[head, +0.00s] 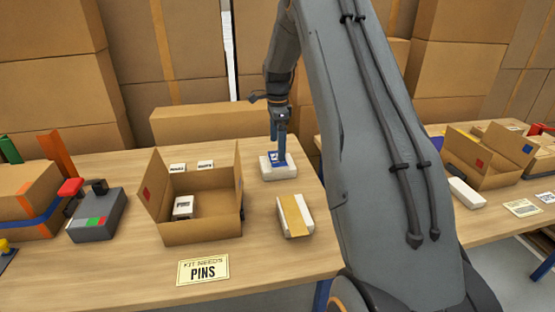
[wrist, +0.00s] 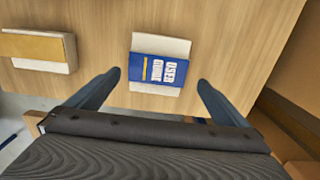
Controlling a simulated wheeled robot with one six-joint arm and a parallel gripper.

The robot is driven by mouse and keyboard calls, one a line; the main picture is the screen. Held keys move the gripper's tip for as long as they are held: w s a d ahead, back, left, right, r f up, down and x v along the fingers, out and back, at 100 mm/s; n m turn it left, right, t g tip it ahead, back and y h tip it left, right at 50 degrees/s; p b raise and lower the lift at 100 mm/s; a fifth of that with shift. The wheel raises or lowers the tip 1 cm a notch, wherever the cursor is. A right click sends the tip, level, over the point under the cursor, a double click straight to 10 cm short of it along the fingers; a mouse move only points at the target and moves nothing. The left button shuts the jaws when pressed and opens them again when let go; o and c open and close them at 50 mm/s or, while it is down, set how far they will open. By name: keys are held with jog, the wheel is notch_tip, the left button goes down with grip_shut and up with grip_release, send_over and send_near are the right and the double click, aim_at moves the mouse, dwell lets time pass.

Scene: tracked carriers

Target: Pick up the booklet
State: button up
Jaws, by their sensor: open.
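The booklet (wrist: 160,70) is blue with white letters reading "USER GUIDE" and a yellow stripe. It lies on a white block (wrist: 160,44) near the table's right side. In the head view the booklet (head: 279,160) shows as a small blue patch on the white block (head: 288,173), partly hidden by my gripper. My gripper (head: 278,140) points down above it. In the wrist view the fingers of my gripper (wrist: 159,79) are spread wide, one to each side of the booklet, with nothing between them touching it. The height gap is hard to judge.
A white block with a tan cover (head: 294,215) lies nearby. An open carton (head: 200,234) holding a small white box (head: 183,207) stands left, behind a "KIT NEEDS PINS" card (head: 203,270). A grey device (head: 97,219) stands further left. Another table (head: 480,228) with a carton is right.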

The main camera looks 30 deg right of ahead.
jog(key=shift+s+a+f+p, duration=0.1)
jog(key=shift+f+p, duration=0.3)
jog(key=shift+f, duration=0.75)
jog(key=shift+s+a+f+p, duration=0.1)
jog(key=shift+f+p, duration=0.3)
jog(key=shift+f, duration=0.7)
jog(key=shift+d, duration=0.1)
jog(key=c, duration=1)
jog(key=shift+r, duration=0.15)
